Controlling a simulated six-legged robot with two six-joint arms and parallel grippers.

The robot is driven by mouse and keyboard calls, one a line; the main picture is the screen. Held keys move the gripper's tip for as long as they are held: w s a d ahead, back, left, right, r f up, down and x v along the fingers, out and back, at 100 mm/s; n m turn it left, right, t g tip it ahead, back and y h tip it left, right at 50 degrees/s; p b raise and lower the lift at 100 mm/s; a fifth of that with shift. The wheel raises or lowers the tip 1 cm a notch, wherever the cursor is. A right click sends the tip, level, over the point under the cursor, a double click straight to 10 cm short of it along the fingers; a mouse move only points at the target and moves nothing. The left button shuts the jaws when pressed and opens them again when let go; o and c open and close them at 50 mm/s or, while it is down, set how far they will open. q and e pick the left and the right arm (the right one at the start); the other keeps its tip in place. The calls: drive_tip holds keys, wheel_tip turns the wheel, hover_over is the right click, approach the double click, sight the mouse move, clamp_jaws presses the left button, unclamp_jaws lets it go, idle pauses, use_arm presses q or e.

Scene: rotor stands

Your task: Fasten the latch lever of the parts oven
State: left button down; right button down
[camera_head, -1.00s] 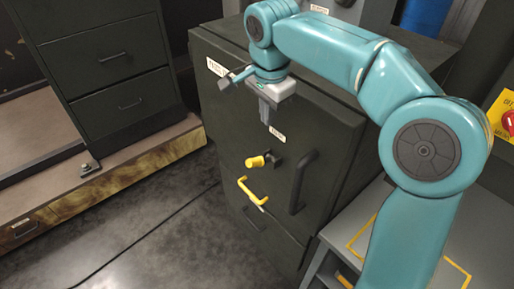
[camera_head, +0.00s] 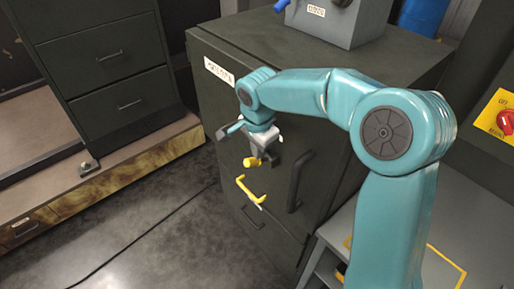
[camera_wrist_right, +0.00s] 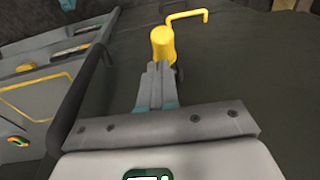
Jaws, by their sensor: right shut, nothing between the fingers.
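The parts oven (camera_head: 338,130) is a dark green cabinet with a white label on its upper front and a black upright door handle (camera_head: 299,181). Its latch lever (camera_head: 251,162) has a short yellow grip pointing left from the door; its dark pivot is largely hidden by my gripper in the head view. My right gripper (camera_head: 270,159) is shut and empty, right beside the lever. In the right wrist view the closed fingertips (camera_wrist_right: 158,68) lie just below the yellow grip (camera_wrist_right: 162,42); I cannot tell whether they touch. My left gripper is not in view.
A yellow bracket-shaped handle (camera_head: 249,190) sits just below the lever and could obstruct. A grey box (camera_head: 340,22) stands on the oven. A grey bench (camera_head: 440,272) is at right, a drawer cabinet (camera_head: 95,75) at left.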

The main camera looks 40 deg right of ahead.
drive_tip(key=shift+w+a+f, duration=0.1)
drive_tip(key=shift+f, duration=0.25)
drive_tip(key=shift+a+r, duration=0.1)
drive_tip(key=shift+f+b, duration=0.2)
drive_tip(key=shift+b, duration=0.1)
drive_tip(key=shift+a+f+h+b, duration=0.15)
drive_tip(key=shift+a+h+b, duration=0.25)
drive_tip(key=shift+b, duration=0.4)
drive_tip(key=a+f+h+b, duration=0.3)
drive_tip(key=f+h+b, duration=0.3)
drive_tip(key=b, duration=1.4)
drive_tip(key=shift+s+a+f+t, duration=0.25)
drive_tip(key=shift+f+t, duration=0.15)
drive_tip(key=shift+f, duration=0.5)
drive_tip(key=shift+f, duration=0.1)
